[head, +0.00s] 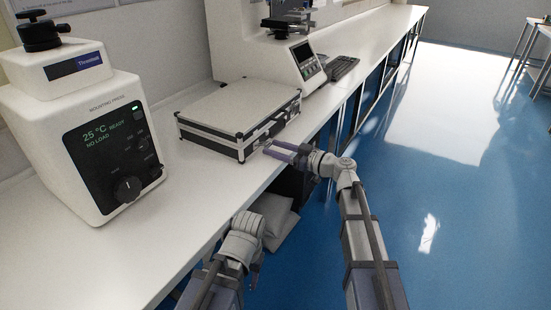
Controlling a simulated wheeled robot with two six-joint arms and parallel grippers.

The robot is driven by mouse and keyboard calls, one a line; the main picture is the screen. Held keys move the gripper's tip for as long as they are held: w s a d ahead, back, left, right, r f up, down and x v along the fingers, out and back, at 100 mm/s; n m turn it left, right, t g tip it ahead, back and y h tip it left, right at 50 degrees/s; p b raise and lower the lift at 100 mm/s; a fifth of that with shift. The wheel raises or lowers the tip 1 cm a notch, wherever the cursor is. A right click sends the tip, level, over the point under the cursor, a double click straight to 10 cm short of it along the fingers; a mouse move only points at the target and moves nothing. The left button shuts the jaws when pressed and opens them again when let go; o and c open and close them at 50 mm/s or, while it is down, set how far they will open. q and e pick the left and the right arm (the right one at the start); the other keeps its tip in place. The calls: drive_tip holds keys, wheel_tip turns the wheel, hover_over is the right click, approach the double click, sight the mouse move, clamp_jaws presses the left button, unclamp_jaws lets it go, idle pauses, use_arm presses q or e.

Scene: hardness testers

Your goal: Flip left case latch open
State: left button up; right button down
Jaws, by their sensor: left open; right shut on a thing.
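The silver-white case (235,108) with black edging lies closed on the white bench. Its front side faces the aisle. My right gripper (268,146) reaches from the right to the front side, near the left end where the left latch sits. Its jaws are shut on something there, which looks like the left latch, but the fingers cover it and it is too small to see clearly. My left gripper (256,276) hangs low beside the bench, away from the case. It is open, and its fingers are partly hidden by the wrist.
A white mounting press (62,120) stands on the bench at left.

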drive_tip(key=shift+f+y+b, duration=0.3)
drive_tip(key=shift+f+b, duration=0.05)
drive_tip(key=shift+b, duration=0.45)
drive_tip(key=shift+c, duration=1.1)
unclamp_jaws()
drive_tip(key=shift+d, duration=0.1)
drive_tip(key=v, duration=0.7)
drive_tip(key=shift+s+d, duration=0.2)
drive_tip(key=shift+s, duration=0.05)
drive_tip(key=shift+f, duration=0.1)
